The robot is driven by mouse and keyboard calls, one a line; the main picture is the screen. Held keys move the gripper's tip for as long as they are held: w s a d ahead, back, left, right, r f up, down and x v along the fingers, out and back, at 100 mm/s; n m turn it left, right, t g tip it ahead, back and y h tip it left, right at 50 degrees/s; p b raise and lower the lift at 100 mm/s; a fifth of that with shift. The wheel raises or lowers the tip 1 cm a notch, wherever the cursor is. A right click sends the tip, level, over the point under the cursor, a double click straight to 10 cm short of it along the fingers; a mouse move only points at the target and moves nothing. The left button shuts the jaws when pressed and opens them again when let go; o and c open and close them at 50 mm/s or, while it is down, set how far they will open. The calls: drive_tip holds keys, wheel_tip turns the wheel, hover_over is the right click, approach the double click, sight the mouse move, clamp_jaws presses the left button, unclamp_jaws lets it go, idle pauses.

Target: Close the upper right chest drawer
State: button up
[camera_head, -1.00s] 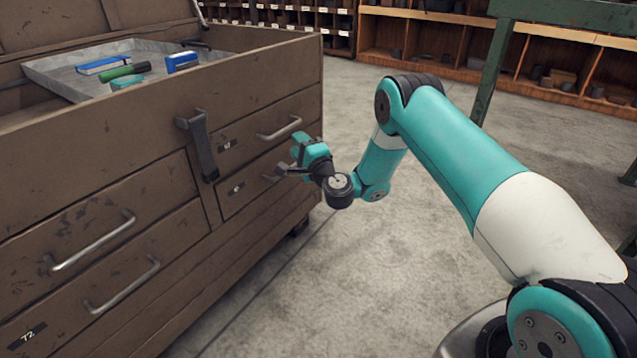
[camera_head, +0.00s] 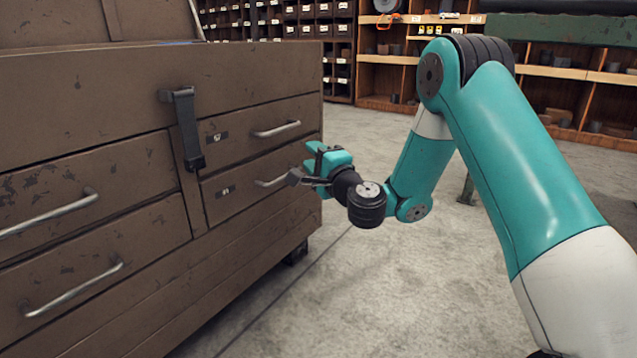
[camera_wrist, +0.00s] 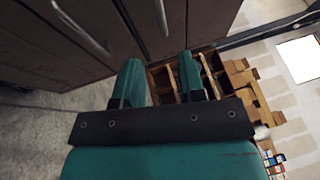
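The brown chest (camera_head: 110,95) stands at the left in the head view. Its upper right drawer (camera_head: 245,120) has a silver bar handle (camera_head: 277,129), and its front looks about level with the chest face. The lower right drawer (camera_head: 235,188) is below it, with its handle (camera_head: 273,181) partly hidden by my gripper. My gripper (camera_head: 303,168) is in front of the chest's right edge, below the upper handle. In the wrist view my gripper (camera_wrist: 160,80) has its two fingers apart with nothing between them. Drawer fronts and handles show beyond; whether it touches the chest cannot be told.
A dark latch (camera_head: 185,130) hangs between the left and right drawers. Wooden shelves (camera_head: 385,75) stand at the back, with a green-framed table (camera_head: 560,30) at the right. Grey floor (camera_head: 320,290) is clear beside the chest.

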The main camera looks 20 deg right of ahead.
drive_tip(key=shift+b+v, duration=0.85)
drive_tip(key=shift+v, duration=0.1)
drive_tip(key=shift+a+r, duration=0.1)
drive_tip(key=s+a+r+n+g+y+p, duration=0.5)
drive_tip(key=s+a+r+n, duration=0.1)
drive_tip(key=a+r+n, duration=0.15)
drive_tip(key=s+a+r+n+g+y+p, duration=0.4)
drive_tip(key=s+a+r+n+y+p, duration=0.15)
drive_tip(key=a+n, duration=0.3)
drive_tip(key=s+a+r+n+g+h+p, duration=0.35)
drive_tip(key=s+g+p, duration=0.2)
drive_tip(key=s, duration=0.35)
drive_tip(key=s+d+r+n+g+h+p, duration=0.2)
drive_tip(key=s+d+r+g+h+p, duration=0.15)
drive_tip(key=s, duration=0.45)
drive_tip(key=s+d+r+n+g+h+p, duration=0.25)
drive_tip(key=s+d+p, duration=0.2)
drive_tip(key=s, duration=0.35)
wheel_tip(320, 180, up, 35)
drive_tip(key=p, duration=3.6)
drive_tip(key=shift+w+a+t, duration=0.25)
drive_tip(key=shift+t, duration=0.1)
